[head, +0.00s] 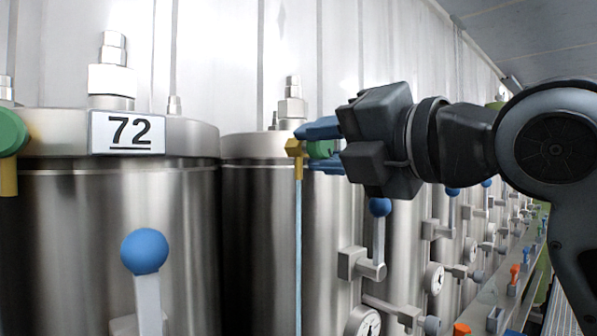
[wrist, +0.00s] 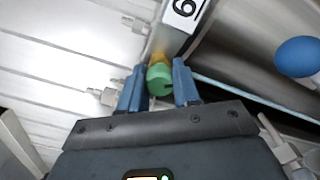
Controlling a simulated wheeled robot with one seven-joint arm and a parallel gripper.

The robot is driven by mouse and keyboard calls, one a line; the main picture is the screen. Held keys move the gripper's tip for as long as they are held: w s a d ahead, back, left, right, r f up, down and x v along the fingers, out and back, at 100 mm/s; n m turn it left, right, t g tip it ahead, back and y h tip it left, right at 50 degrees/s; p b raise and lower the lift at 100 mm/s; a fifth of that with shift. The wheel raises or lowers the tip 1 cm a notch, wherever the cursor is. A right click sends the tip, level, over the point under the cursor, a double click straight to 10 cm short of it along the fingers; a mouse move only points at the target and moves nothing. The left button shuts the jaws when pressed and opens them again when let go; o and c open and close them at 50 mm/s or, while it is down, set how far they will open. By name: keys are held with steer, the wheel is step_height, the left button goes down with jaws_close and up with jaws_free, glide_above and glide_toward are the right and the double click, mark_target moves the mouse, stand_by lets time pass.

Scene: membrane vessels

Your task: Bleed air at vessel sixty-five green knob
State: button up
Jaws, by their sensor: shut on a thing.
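The green knob (head: 321,149) sits on a brass fitting (head: 296,148) near the top of the steel vessel (head: 262,225) right of vessel 72. My gripper (head: 325,150) has its blue fingers above and below the knob in the head view. In the wrist view the green knob (wrist: 159,80) is between the two fingers, which are shut on it. A thin pale-blue line, a stream or a tube, runs straight down from the brass fitting (head: 298,255). A number plate (wrist: 184,12) above the knob is cut off in the wrist view; only one digit shows.
Vessel 72 (head: 110,240) stands at the left, with another green knob (head: 12,132) at the picture's left edge. A blue ball-ended lever (head: 145,251) sticks out in front. More levers, gauges (head: 364,322) and valves line the row to the right.

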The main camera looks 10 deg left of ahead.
steer(key=m+p, duration=0.1)
steer(key=m, duration=0.2)
steer(key=m+p, duration=0.2)
steer(key=shift+r+m, duration=0.1)
steer(key=shift+m, duration=1.1)
steer(key=o, duration=1)
